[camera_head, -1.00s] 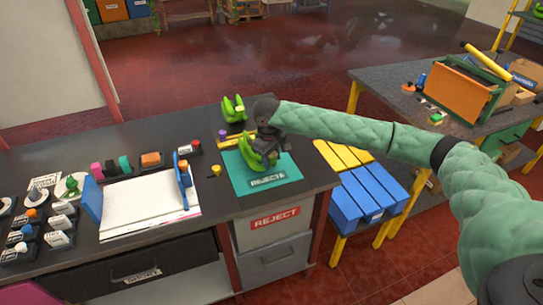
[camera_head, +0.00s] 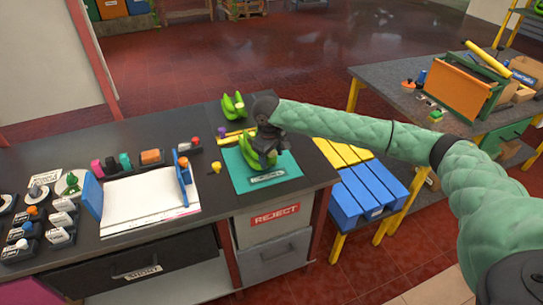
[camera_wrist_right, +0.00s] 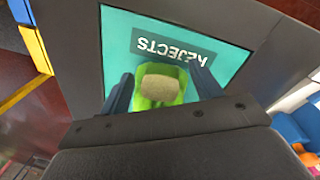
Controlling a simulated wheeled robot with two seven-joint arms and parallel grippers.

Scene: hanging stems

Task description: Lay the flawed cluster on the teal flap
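The teal flap (camera_head: 240,178), marked REJECTS, lies at the right end of the dark bench. A green banana-like cluster (camera_head: 252,155) is at the flap, under my right gripper (camera_head: 268,140). In the wrist view the cluster (camera_wrist_right: 160,98) shows its brown cut crown toward the camera. The fingers of my right gripper (camera_wrist_right: 161,75) stand close against both its sides, with the teal flap (camera_wrist_right: 120,60) behind. Whether the cluster's underside touches the flap is hidden. Another green cluster (camera_head: 233,107) rests on the bench behind the flap. My left gripper is not in view.
Yellow rods (camera_head: 235,134) and a small yellow item (camera_head: 215,167) lie beside the flap. A REJECT bin (camera_head: 275,215) is below the flap, and a blue and yellow stool (camera_head: 370,190) is to the right.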

